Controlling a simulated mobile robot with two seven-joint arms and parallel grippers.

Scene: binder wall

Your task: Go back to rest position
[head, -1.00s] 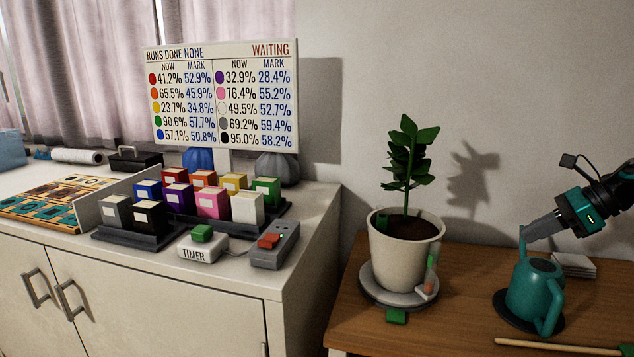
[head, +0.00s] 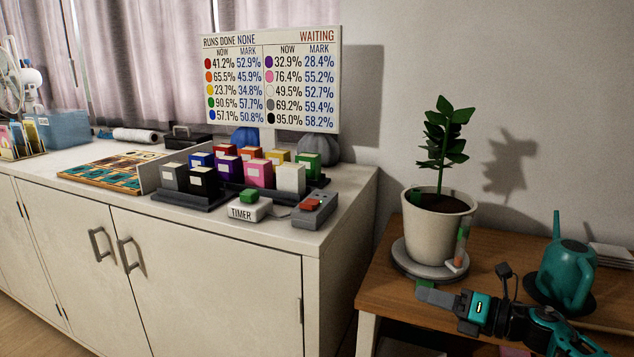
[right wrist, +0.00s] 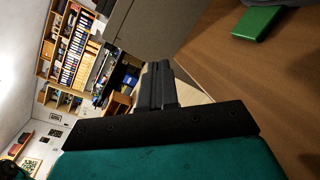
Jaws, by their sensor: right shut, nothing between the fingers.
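My right gripper (head: 436,297) is shut and empty. In the head view it hangs in front of the wooden table (head: 385,285), low and left of the teal watering can (head: 568,275), near a green block (head: 425,284). In the right wrist view its dark fingers (right wrist: 157,88) are together, with the green block (right wrist: 257,23) at the upper right and a grey cabinet corner (right wrist: 150,25) beyond the fingers. My left gripper is in neither view.
A potted plant (head: 432,230) stands on the table on a grey saucer (head: 405,268). The white cabinet (head: 220,270) on the left carries coloured boxes, a timer (head: 245,210), a grey switch box (head: 315,211) and a board (head: 270,80). Free floor shows at lower left.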

